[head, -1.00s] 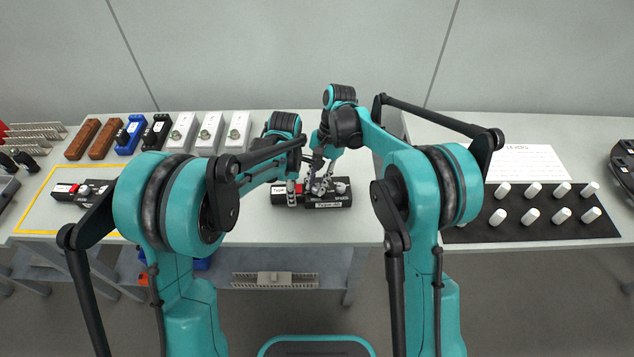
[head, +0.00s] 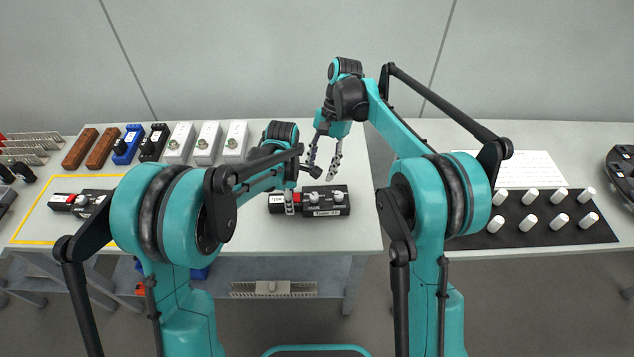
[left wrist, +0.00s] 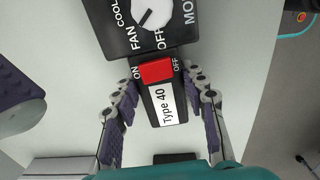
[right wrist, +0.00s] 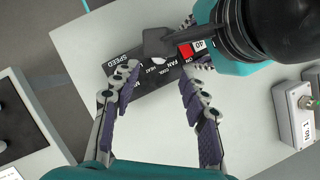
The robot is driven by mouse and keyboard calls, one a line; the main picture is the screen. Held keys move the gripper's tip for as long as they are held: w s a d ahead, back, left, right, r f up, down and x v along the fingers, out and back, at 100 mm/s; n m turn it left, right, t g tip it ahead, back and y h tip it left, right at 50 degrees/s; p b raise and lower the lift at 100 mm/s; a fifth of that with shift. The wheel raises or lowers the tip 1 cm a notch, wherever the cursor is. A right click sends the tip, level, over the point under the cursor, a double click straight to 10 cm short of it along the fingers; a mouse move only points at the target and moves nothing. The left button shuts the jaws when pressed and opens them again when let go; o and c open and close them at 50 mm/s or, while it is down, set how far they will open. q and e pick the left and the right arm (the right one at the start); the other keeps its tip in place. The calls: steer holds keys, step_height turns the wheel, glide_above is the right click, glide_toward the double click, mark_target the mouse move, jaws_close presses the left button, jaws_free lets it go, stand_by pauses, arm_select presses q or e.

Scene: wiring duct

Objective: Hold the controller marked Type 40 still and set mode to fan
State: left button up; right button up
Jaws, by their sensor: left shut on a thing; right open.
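The black controller (head: 326,211) marked Type 40 lies flat on the table in front of me. My left gripper (left wrist: 162,112) is shut around its narrow end, with a finger on each side of the Type 40 label and red switch (left wrist: 156,71). The white mode knob (left wrist: 153,13) shows in the left wrist view, its dark pointer line aimed down-left toward FAN. A second white knob, near SPEED, sits farther right on the controller in the head view (head: 338,196). My right gripper (head: 323,168) is open and empty above the controller, apart from it. In the right wrist view the controller (right wrist: 140,88) is partly covered.
Another black controller (head: 62,199) with a red switch lies inside a yellow outline at the left. Grey boxes (head: 207,143) and brown blocks (head: 107,143) line the table's back. White pegs (head: 527,223) stand on a black mat at the right. Table around the controller's right is clear.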

steer(key=v, duration=0.3)
steer(key=shift+w+r, duration=0.1)
steer(key=shift+r, duration=0.2)
arm_select(q)
steer(key=o, duration=1.4)
